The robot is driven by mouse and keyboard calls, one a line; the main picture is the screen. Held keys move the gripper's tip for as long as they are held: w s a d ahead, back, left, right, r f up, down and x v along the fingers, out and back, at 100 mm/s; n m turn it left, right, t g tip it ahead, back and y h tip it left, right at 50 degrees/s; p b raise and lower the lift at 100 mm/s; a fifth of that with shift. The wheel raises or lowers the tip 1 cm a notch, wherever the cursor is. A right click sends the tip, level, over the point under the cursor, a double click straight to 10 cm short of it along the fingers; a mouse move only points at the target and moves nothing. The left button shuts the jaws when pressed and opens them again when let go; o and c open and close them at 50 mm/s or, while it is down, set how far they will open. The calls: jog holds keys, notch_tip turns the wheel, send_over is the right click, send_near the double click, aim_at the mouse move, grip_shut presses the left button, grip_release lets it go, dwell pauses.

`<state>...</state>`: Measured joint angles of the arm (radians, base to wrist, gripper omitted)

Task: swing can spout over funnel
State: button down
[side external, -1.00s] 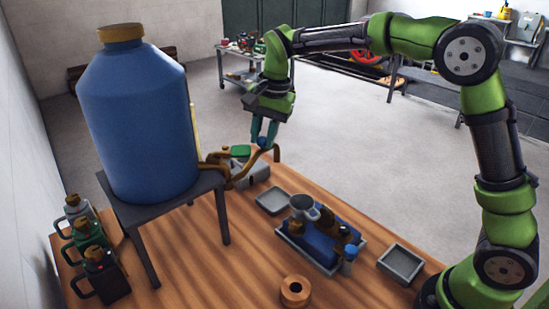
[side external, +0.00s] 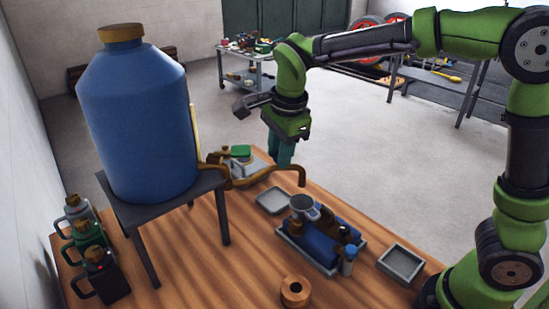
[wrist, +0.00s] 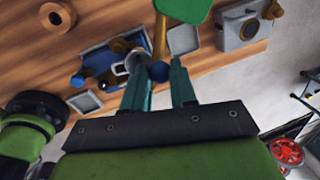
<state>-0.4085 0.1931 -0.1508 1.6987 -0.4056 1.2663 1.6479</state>
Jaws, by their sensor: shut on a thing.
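A large blue can (side external: 138,125) stands on a dark stand. Its brown spout (side external: 268,181) reaches right from near the can's base, with the bent end near the small grey funnel (side external: 303,205). In the side view the spout's tip appears behind the funnel; I cannot tell that it is over the mouth. My gripper (side external: 280,160) is at the spout's outer part. In the wrist view my gripper (wrist: 159,76) is shut on a blue knob (wrist: 158,71) at the spout (wrist: 160,35). The knob is hidden in the side view. The funnel (wrist: 133,61) shows just left of the knob.
The funnel stands on a blue model in a tray (side external: 322,270). Two small grey trays (side external: 272,200) (side external: 401,262), a wooden ring (side external: 295,291) and a grey box with a green top (side external: 241,152) are on the table. Several small canisters (side external: 98,275) stand at left.

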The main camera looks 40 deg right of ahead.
jog(key=shift+s+a+m, duration=0.2)
jog(key=shift+s+m, duration=0.05)
jog(key=shift+m, duration=0.15)
jog(key=c, duration=0.9)
grip_release()
jog(key=shift+r, duration=0.15)
jog(key=s+r, duration=0.1)
jog(key=r, duration=0.4)
jog(key=s+r, duration=0.1)
jog(key=r, duration=0.5)
jog(key=s+r, duration=0.1)
jog(key=r, duration=0.4)
jog(key=shift+s+a+r, duration=0.15)
jog(key=shift+a, duration=0.2)
